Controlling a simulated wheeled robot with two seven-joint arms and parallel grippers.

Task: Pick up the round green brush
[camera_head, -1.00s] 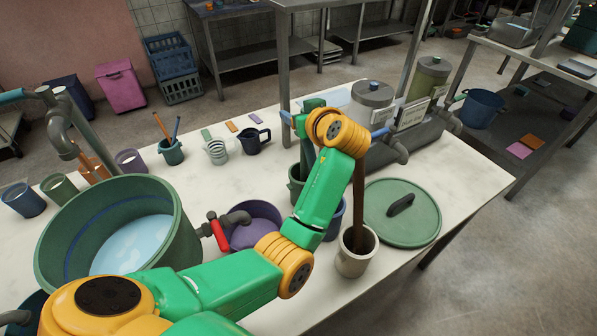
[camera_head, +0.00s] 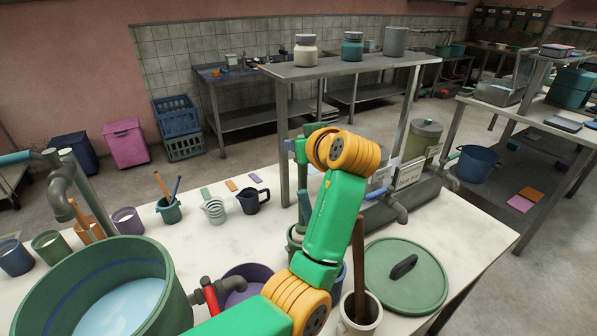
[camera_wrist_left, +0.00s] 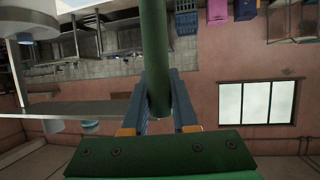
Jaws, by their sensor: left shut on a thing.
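The round green brush shows in the left wrist view as a thick, smooth green handle (camera_wrist_left: 155,40). My left gripper (camera_wrist_left: 160,78) is shut on it, with one blue finger on each side. In the head view my left gripper (camera_head: 296,146) is largely hidden behind my own green and orange arm. A green upright length of the brush (camera_head: 303,180) shows beside the arm, above a green pot (camera_head: 293,240). The arm covers much of the pot, so I cannot tell whether the brush's lower end is inside it. My right gripper is not in view.
A pale crock (camera_head: 350,326) with a brown stick and a green lid (camera_head: 425,285) stand right of the arm. A large green tub (camera_head: 165,290) is at left. A steel shelf (camera_head: 345,66) rises behind. Cups and a dark jug (camera_head: 253,201) line the table's back.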

